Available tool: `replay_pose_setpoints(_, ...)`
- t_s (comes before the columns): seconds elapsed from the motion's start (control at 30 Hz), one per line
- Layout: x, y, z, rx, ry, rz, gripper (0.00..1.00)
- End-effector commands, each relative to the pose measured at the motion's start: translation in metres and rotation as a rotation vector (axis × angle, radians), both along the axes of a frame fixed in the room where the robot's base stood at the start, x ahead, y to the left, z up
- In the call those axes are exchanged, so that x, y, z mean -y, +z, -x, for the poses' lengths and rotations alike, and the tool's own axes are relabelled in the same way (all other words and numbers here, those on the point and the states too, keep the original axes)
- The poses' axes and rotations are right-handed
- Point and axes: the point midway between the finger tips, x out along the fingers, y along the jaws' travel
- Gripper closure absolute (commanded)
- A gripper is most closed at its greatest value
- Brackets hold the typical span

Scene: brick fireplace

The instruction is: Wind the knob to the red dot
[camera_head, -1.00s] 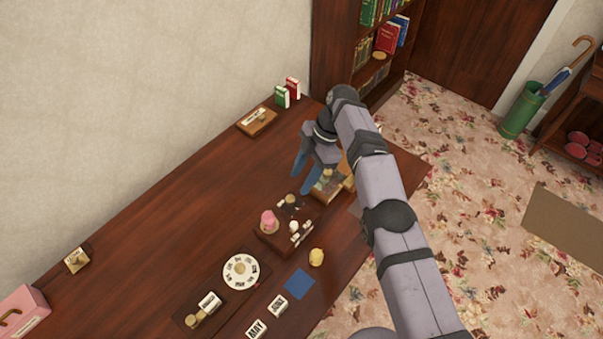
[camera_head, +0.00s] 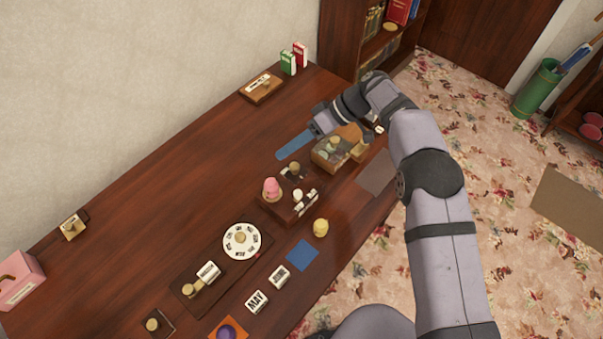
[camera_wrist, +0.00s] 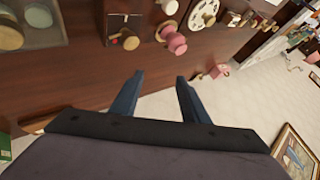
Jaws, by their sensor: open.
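A brass knob (camera_wrist: 130,42) stands on a small dark wooden base with a red dot (camera_wrist: 115,42) beside it, at the top of the wrist view. In the head view this knob (camera_head: 294,169) appears small, behind a pink knob, and its dot cannot be made out. My gripper (camera_wrist: 159,76) is open and empty, its two blue fingers apart and pointing toward the knobs. In the head view the gripper (camera_head: 280,155) is over the desk, beyond the knob, with its fingers pointing left. The knob is not between the fingers.
A pink knob (camera_head: 271,188) is close to the brass knob. A glass-topped box (camera_head: 332,152) stands beside the gripper. A white dial (camera_head: 241,241) and month blocks (camera_head: 257,301) are nearer. The desk toward the wall is largely clear.

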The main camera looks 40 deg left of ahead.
Motion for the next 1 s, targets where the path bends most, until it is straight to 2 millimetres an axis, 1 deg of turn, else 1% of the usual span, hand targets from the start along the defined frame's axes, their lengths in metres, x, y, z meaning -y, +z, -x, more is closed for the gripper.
replay_pose_setpoints(0.03, 0.001, -0.006, 0.002, -0.099, -0.119, 0.040, 0.59)
replay_pose_setpoints(0.17, 0.001, -0.003, 0.006, -0.377, -0.433, 0.157, 0.59)
replay_pose_setpoints(0.33, 0.010, -0.005, 0.004, -0.774, -0.828, 0.332, 0.59)
replay_pose_setpoints(0.47, 0.024, -0.013, -0.001, -1.103, -1.116, 0.475, 0.59)
replay_pose_setpoints(0.6, 0.045, -0.026, -0.007, -1.450, -1.382, 0.616, 0.59)
replay_pose_setpoints(0.7, 0.061, -0.037, -0.010, -1.666, -1.527, 0.699, 0.59)
replay_pose_setpoints(0.8, 0.075, -0.046, -0.011, -1.834, -1.631, 0.760, 0.59)
replay_pose_setpoints(0.9, 0.085, -0.052, -0.011, -1.948, -1.695, 0.797, 0.59)
replay_pose_setpoints(1.0, 0.090, -0.054, -0.011, -2.007, -1.724, 0.816, 0.59)
